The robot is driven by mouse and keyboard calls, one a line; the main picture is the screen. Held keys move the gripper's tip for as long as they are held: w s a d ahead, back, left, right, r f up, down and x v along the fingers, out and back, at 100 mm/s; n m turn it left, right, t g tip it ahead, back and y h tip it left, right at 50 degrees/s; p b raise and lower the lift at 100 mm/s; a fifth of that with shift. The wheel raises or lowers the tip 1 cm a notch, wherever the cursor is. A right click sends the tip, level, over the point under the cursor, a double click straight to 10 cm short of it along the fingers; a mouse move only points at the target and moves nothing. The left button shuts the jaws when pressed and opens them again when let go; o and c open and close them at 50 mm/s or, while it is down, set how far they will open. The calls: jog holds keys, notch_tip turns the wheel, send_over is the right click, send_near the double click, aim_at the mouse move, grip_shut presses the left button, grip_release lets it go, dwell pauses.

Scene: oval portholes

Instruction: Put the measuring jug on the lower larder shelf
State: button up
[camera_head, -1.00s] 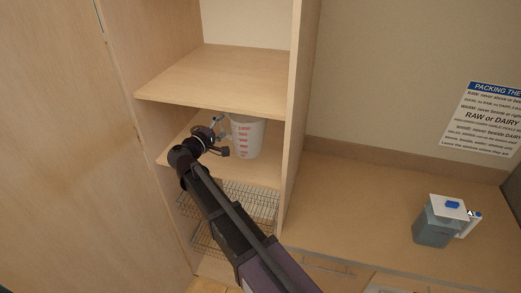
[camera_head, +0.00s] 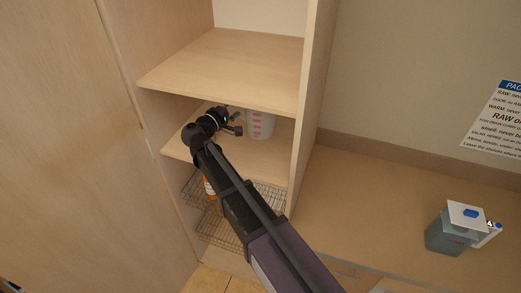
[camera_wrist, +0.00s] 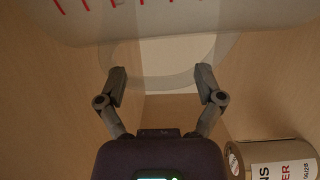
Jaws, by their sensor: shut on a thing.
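The measuring jug (camera_head: 260,125) is whitish and translucent with red markings. In the head view it is inside the larder, at the level of the lower shelf (camera_head: 181,150), near the right side wall. I cannot tell whether its base touches the shelf. My gripper (camera_head: 238,125) is at the jug's left side and partly hides it. In the wrist view the jug (camera_wrist: 190,18) fills the top, and its pale handle loop (camera_wrist: 160,80) lies between the fingers of my gripper (camera_wrist: 162,82), which is shut on it.
The upper shelf (camera_head: 225,70) is bare and close above my gripper. Wire baskets (camera_head: 265,197) and an orange-and-white item (camera_head: 209,188) are below. A labelled tin (camera_wrist: 272,160) is at the lower right of the wrist view.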

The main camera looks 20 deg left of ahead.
notch_tip(320, 180, down, 6)
jog(key=b, duration=0.6)
jog(key=shift+f, duration=0.15)
jog(key=shift+f+b, duration=1.85)
jog(key=shift+b, duration=0.1)
jog(key=shift+f, duration=0.1)
jog(key=o, duration=1)
jog(key=shift+c, duration=0.2)
jog(key=shift+s, duration=0.1)
jog(key=v, duration=1.1)
jog(key=shift+s+a, duration=0.15)
jog(key=shift+s, duration=0.2)
